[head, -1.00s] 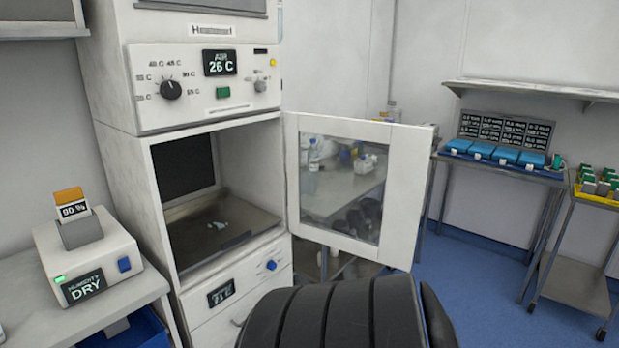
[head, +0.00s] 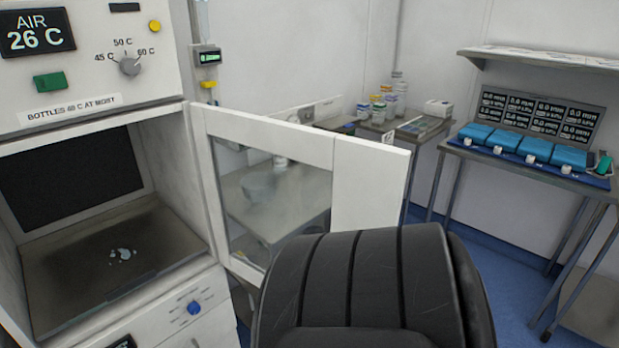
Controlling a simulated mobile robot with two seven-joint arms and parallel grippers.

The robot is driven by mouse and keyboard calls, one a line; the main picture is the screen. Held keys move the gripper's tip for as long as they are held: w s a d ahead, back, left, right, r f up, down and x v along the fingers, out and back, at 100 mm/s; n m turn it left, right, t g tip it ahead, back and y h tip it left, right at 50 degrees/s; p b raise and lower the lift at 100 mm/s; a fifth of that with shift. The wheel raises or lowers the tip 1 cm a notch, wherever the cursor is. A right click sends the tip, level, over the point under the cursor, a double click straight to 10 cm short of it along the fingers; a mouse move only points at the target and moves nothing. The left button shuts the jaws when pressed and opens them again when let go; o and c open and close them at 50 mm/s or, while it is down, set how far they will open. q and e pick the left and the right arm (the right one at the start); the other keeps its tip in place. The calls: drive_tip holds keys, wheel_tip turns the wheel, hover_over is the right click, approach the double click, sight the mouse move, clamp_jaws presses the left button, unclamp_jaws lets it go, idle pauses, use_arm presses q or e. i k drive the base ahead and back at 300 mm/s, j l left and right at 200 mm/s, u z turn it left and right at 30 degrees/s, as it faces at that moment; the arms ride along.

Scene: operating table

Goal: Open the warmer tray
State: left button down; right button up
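The white warmer cabinet (head: 90,75) stands at the left, with an "AIR 26 C" display, a dial and a label about bottles. Its windowed door (head: 370,185) is swung open toward the right. The open compartment has a bare metal floor (head: 70,285) with a small pale wet-looking patch (head: 122,254). Below it is a lower front panel (head: 170,325) with a blue knob (head: 193,307). A display there is cut off by the bottom edge, and whatever lies lower is out of view. Neither gripper is in view.
A metal table (head: 430,128) with bottles and jars stands behind the door. A side table (head: 560,178) with blue devices and a dark screen panel stands at the right, under a wall shelf (head: 545,58).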

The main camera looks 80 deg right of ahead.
sight(74, 272)
drive_tip(key=k+l, duration=0.1)
drive_tip(key=l, duration=0.35)
drive_tip(key=k+l, duration=0.1)
drive_tip(key=l, duration=0.35)
drive_tip(key=k+l, duration=0.1)
drive_tip(key=l, duration=0.35)
drive_tip(key=k+l, duration=0.15)
drive_tip(key=l, duration=0.3)
drive_tip(key=k+l, duration=0.1)
drive_tip(key=l, duration=0.35)
drive_tip(key=k+l, duration=0.1)
drive_tip(key=l, duration=0.4)
drive_tip(key=i+j+z, duration=0.1)
drive_tip(key=j+z, duration=0.25)
drive_tip(key=j, duration=0.35)
drive_tip(key=j+z, duration=0.35)
drive_tip(key=j, duration=0.35)
